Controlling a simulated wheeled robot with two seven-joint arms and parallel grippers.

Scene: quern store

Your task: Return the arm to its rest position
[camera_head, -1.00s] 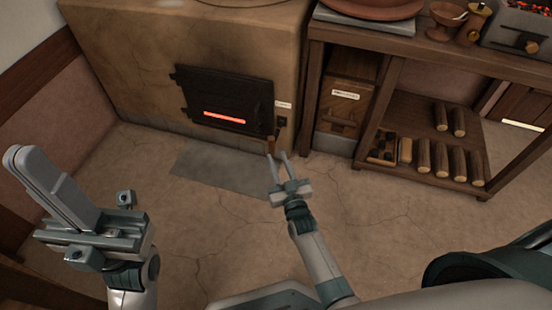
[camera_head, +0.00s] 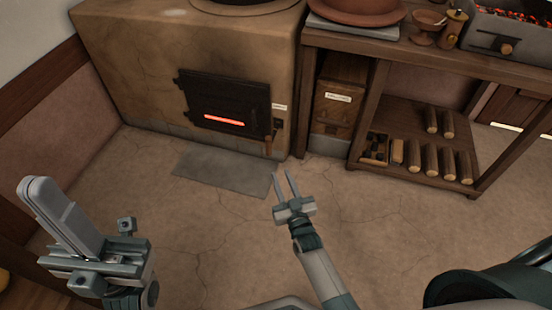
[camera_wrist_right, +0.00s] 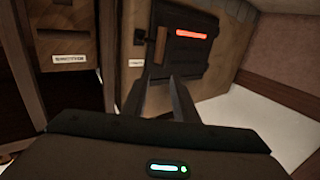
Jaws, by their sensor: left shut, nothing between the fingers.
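My left gripper (camera_head: 40,186) is at the left of the head view, raised over the floor, with its two flat grey fingers pressed together and nothing between them. My right gripper (camera_head: 284,178) is in the middle of the head view, in front of the stove, its two thin fingers apart and empty. In the right wrist view the same fingers (camera_wrist_right: 160,82) point toward the stove door, with a gap between them. They appear clear of the wooden door handle (camera_head: 268,145), which also shows in the wrist view (camera_wrist_right: 161,46).
The clay stove (camera_head: 130,75) has a shut black door (camera_head: 224,102) with a glowing red slot. A grey floor plate (camera_head: 222,172) lies before it. A wooden shelf bench (camera_head: 425,55) with several logs (camera_head: 430,156) stands right. The floor between my arms is open.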

